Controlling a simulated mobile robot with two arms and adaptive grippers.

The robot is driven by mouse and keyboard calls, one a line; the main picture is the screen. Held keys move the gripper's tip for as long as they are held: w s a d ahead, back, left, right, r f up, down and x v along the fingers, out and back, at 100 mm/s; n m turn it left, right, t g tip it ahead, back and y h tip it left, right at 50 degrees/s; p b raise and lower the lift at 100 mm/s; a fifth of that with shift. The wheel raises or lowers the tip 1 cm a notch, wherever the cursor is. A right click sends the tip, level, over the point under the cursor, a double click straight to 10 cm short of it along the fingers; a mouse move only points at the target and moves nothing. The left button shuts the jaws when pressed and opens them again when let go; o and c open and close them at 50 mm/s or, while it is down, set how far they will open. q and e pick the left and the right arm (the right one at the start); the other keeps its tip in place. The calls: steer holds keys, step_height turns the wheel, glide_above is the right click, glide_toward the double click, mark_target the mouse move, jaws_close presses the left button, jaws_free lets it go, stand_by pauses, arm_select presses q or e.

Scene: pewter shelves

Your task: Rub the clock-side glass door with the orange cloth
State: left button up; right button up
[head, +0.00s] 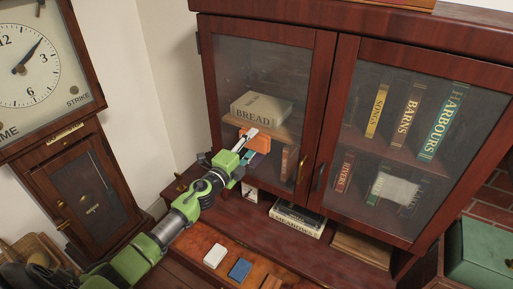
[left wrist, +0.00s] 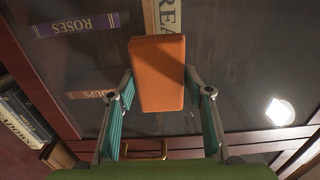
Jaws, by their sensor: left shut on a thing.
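The clock-side glass door (head: 270,75) is the left door of the dark red wooden cabinet, and it is closed. My left gripper (head: 250,141) is shut on the orange cloth (head: 262,143), which looks like a thick folded pad. The cloth is at the lower middle of the pane; whether it touches the glass I cannot tell for sure. In the left wrist view the cloth (left wrist: 157,75) sits between the two fingers (left wrist: 159,88), with the glass and book spines behind it. My right gripper is not in view.
The tall clock (head: 35,65) stands at the left. The right glass door (head: 400,100) is closed, with a whitish patch (head: 398,189) low on it. A white block (head: 215,256) and a blue block (head: 239,270) lie on the ledge. A green box (head: 480,252) is at right.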

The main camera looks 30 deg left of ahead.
mark_target(235, 130)
arm_select(q)
steer(key=shift+w+a+b, duration=0.15)
steer(key=shift+a+b, duration=0.55)
steer(key=shift+a, duration=1.2)
steer(key=shift+w+a+b, duration=0.15)
steer(key=shift+a+b, duration=0.5)
steer(key=shift+a, duration=1.85)
steer(key=shift+s+f, duration=0.1)
steer(key=shift+s, duration=0.6)
steer(key=shift+s+a+p, duration=0.15)
steer(key=shift+s+p, duration=0.2)
steer(key=shift+s, duration=1.8)
steer(key=shift+s, duration=0.1)
